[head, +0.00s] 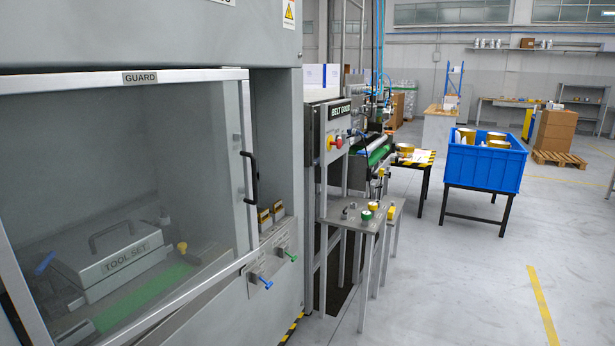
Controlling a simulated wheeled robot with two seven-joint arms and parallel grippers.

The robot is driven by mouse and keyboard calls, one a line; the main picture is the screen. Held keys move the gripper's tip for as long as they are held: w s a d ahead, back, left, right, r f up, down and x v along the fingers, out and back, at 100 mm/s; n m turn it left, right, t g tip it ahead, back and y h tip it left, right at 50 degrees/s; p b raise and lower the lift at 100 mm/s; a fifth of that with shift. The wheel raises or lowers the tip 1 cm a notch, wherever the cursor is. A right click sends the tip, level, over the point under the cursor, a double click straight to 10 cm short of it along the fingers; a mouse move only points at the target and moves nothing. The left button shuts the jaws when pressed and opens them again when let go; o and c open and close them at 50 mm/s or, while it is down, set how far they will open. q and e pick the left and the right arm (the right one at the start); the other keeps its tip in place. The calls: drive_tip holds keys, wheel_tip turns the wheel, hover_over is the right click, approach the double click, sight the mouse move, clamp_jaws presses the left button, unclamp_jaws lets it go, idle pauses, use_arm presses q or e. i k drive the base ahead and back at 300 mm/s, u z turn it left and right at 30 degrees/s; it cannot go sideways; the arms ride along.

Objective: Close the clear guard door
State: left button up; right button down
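The clear guard door (120,150) fills the left of the head view. It is a see-through panel in a pale metal frame, with a GUARD label (140,78) on its top rail. A black upright handle (250,178) is at its right edge, beside the grey machine's front. I cannot tell from this angle whether the door sits flush with the machine. Through the panel I see a grey TOOL SET case (110,260) with a handle on top, and a green strip (150,295) in front of it. Neither of my grippers is in view.
Blue and green levers (265,282) stick out of the machine right of the door. A blue crate (485,160) is on a stand beyond. The right floor is clear.

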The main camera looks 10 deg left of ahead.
sight(12, 275)
drive_tip(key=u, duration=0.3)
drive_tip(key=i, duration=0.95)
drive_tip(key=u, duration=0.75)
